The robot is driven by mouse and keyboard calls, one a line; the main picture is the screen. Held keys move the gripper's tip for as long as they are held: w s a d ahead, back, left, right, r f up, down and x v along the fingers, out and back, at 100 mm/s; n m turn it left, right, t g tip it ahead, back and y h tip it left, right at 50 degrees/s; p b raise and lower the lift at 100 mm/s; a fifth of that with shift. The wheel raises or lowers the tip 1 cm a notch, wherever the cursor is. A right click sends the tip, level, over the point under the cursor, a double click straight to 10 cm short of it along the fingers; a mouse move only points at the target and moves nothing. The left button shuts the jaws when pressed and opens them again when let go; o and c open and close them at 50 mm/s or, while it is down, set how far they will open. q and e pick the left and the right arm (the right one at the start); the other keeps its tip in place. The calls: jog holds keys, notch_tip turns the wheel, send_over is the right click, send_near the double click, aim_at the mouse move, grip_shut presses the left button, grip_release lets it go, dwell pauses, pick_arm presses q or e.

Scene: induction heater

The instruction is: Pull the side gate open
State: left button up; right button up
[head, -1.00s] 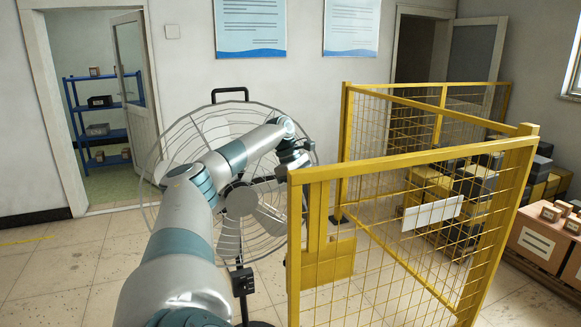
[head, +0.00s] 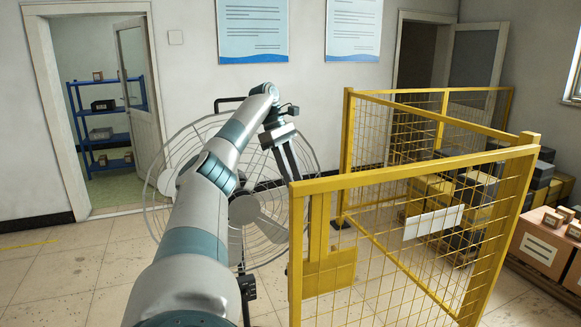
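The yellow mesh gate panel (head: 413,172) stands upright at the front right in the head view. It has a solid yellow plate (head: 330,272) low at its left post and a white sign on its mesh. Which panel is the side gate is not marked. My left arm reaches forward from the bottom, left of the gate. My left gripper (head: 291,168) points down beyond the near panel's left post, apart from it. Its two dark fingers look spread, with nothing between them. My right gripper is not in view.
A large round fan (head: 165,180) stands behind my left arm. More yellow fence (head: 440,118) runs behind the near panel, around dark and yellow boxes (head: 430,190). Cardboard boxes (head: 541,246) sit at the right. The floor at the left (head: 60,275) is clear.

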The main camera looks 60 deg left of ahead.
pick_arm(q)
jog(key=shift+s+a+r, duration=0.15)
jog(key=shift+s+r, duration=0.05)
jog(key=shift+r, duration=0.3)
dwell(0.4)
